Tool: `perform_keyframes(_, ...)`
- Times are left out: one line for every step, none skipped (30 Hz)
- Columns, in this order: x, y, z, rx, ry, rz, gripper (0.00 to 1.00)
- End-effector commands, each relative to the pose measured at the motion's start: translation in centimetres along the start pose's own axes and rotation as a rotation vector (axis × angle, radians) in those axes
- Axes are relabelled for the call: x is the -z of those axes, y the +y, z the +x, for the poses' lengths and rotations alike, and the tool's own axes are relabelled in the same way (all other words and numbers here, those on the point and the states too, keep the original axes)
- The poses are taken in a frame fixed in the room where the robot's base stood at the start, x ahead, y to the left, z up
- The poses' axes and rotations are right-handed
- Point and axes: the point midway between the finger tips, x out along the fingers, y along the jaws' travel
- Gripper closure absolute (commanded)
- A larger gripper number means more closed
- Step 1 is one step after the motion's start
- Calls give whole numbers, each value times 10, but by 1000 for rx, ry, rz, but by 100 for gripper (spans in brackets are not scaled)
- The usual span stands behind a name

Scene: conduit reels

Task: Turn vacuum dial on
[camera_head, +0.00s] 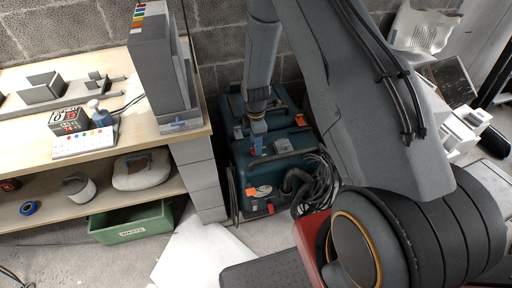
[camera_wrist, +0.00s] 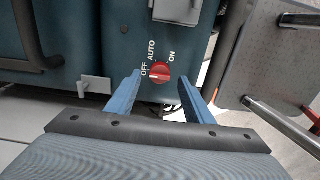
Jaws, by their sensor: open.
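The vacuum is a dark teal machine (camera_head: 250,178) on the floor against the block wall in the head view. In the wrist view its teal panel (camera_wrist: 110,52) carries a round red dial (camera_wrist: 160,72) with the white labels OFF, AUTO and ON around it. A pale mark on the dial appears to lie on its left side, toward OFF. My gripper (camera_wrist: 159,80) is open, its two blue fingers on either side of the dial, with nothing held. Contact with the dial cannot be told. My gripper also shows over the vacuum in the head view (camera_head: 257,147).
A wooden bench (camera_head: 95,150) with a grey upright box (camera_head: 157,75) stands to the left. A green crate (camera_head: 130,224) is under it. A black hose (camera_head: 318,178) lies coiled at the vacuum's right. White boxes (camera_head: 462,130) clutter the right side.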

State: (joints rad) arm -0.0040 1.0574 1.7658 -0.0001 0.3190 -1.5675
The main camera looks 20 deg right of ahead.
Motion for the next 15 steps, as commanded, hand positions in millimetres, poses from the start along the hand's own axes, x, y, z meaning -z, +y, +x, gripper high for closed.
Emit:
perform_keyframes(0, -1, 8, 1, 0, 0, 53)
perform_keyframes(0, 0, 11, 1, 0, 0, 53)
perform_keyframes(0, 0, 15, 1, 0, 1, 53)
perform_keyframes(0, 0, 18, 1, 0, 1, 53)
perform_keyframes(0, 0, 21, 1, 0, 1, 53)
perform_keyframes(0, 0, 23, 0, 0, 1, 53)
perform_keyframes(0, 0, 25, 0, 0, 1, 53)
perform_keyframes(0, 0, 27, 0, 0, 1, 53)
perform_keyframes(0, 0, 28, 0, 0, 1, 53)
perform_keyframes(0, 0, 29, 0, 0, 1, 53)
perform_keyframes(0, 0, 30, 0, 0, 1, 53)
perform_keyframes(0, 0, 30, 0, 0, 1, 53)
perform_keyframes(0, 0, 30, 0, 0, 1, 53)
perform_keyframes(0, 0, 30, 0, 0, 1, 53)
perform_keyframes(0, 0, 30, 0, 0, 1, 53)
